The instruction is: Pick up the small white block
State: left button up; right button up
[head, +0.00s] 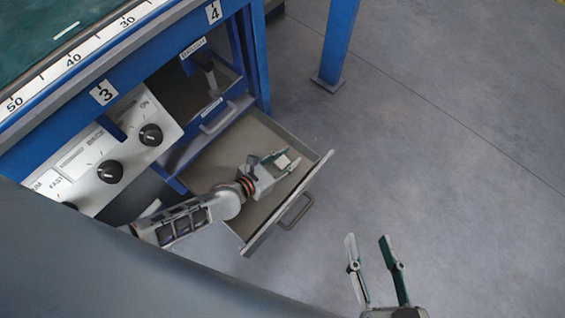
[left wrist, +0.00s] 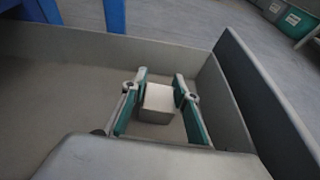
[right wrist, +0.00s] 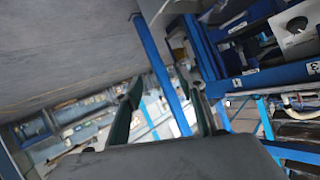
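The small white block (head: 284,162) lies in the open drawer (head: 258,127), near its front right corner. My left gripper (head: 281,161) reaches down into the drawer with its fingers around the block. In the left wrist view the block (left wrist: 157,104) sits between the two open fingers (left wrist: 160,95).
The drawer's front panel (head: 293,202) with its handle (head: 296,212) stands close to my left gripper. Another drawer or compartment with a handle (head: 218,118) is behind. A blue table leg (head: 337,42) stands at the top. The floor (head: 450,170) at the right is clear.

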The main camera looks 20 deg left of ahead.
pick_arm(q)
jog(key=shift+c, duration=1.3)
jog(key=shift+r, duration=0.1)
